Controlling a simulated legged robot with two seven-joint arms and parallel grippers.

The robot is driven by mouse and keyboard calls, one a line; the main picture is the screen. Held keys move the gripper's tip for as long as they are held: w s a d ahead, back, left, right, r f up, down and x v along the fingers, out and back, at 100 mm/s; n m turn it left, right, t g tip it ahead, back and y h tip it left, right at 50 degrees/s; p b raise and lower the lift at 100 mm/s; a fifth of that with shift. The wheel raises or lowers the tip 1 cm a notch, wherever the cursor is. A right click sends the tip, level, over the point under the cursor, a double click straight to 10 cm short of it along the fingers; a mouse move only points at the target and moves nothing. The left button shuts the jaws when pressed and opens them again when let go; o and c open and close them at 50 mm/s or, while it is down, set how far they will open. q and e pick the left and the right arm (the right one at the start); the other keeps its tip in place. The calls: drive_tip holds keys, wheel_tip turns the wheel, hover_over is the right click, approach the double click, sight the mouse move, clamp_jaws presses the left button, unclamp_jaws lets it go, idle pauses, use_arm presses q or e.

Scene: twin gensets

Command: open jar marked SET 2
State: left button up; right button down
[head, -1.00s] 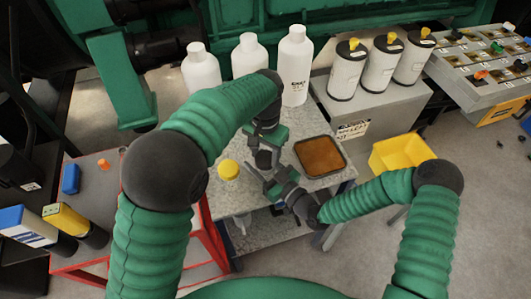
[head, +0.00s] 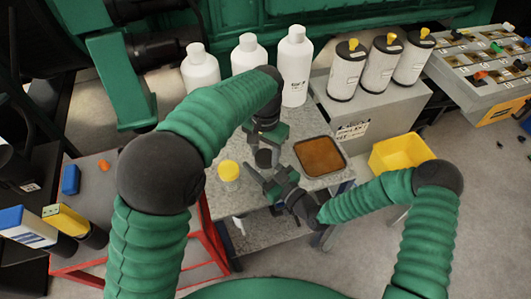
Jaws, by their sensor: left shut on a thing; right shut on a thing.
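A small dark jar (head: 264,158) is between my two grippers above the grey speckled bench; most of it is hidden and I cannot read any marking on it. My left gripper (head: 267,141) comes from above and is shut at its top. My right gripper (head: 268,176) comes from the lower right and is shut on it from the side. A second jar with a yellow lid (head: 229,170) stands upright on the bench to the left, apart from both grippers; no label on it is readable.
A brown-lined tray (head: 320,157) lies right of the grippers. White bottles (head: 248,57) stand behind, and white canisters (head: 380,66) stand on a grey box. A yellow bin (head: 398,153) is at right. A red-framed cart (head: 104,192) is at left.

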sight(265, 155)
use_arm(q)
drive_tip(key=shift+r, duration=0.5)
drive_tip(key=shift+r, duration=2)
use_arm(e)
drive_tip(key=c, duration=0.6)
unclamp_jaws()
drive_tip(key=shift+o, duration=0.2)
